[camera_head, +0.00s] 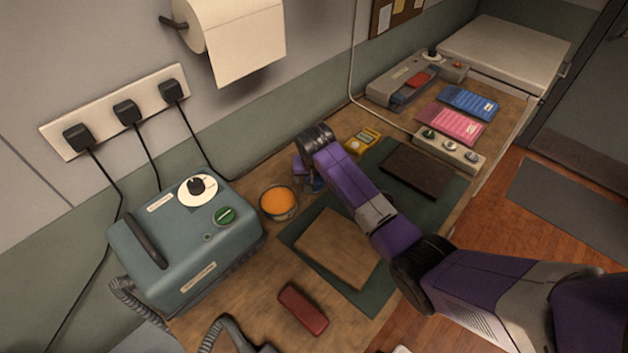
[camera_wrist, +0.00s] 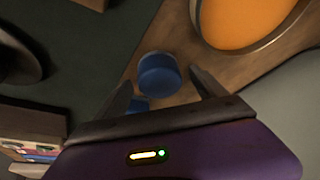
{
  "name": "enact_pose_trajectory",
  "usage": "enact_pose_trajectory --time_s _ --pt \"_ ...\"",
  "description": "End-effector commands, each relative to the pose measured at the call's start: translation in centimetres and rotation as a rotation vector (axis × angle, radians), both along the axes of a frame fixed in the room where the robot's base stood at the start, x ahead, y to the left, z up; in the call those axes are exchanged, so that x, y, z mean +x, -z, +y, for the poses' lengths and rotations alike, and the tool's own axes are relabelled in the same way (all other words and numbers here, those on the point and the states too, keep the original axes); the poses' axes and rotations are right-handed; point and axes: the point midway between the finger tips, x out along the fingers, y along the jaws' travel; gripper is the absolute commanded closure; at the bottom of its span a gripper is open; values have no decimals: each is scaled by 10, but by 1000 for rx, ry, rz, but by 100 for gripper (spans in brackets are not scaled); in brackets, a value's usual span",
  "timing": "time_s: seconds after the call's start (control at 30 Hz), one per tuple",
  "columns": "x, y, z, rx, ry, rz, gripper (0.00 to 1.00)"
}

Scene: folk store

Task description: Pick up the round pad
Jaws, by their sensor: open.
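My gripper (camera_wrist: 162,84) is open, its two dark fingers pointing down at the bench. A small blue round piece (camera_wrist: 158,70) shows between and just beyond the fingertips; whether they touch it I cannot tell. A second blue piece (camera_wrist: 137,104) is partly hidden by the left finger. An orange round disc (camera_wrist: 240,18) sits in a round dish at the upper right; it also shows in the head view (camera_head: 279,202), left of my gripper (camera_head: 310,180). A dark curved thing (camera_wrist: 18,62) is cut off at the left edge. Which is the round pad I cannot say for certain.
A teal machine (camera_head: 190,245) stands left of the dish. A tan board (camera_head: 338,248) and a dark board (camera_head: 416,171) lie on the green mat (camera_head: 290,236). A red block (camera_head: 302,309) lies in front. A yellow device (camera_head: 363,141) is near the wall.

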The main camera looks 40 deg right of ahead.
Motion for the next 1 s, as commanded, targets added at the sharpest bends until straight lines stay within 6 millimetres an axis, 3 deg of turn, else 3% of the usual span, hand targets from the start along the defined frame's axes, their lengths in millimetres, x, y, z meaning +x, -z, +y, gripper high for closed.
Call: enact_pose_trajectory --time_s 0.27,0.6,1.0 --pt "1 2 -1 0 0 -1 19" --pt "1 2 0 0 0 0 86" --pt "1 -6 0 0 0 -1 86"
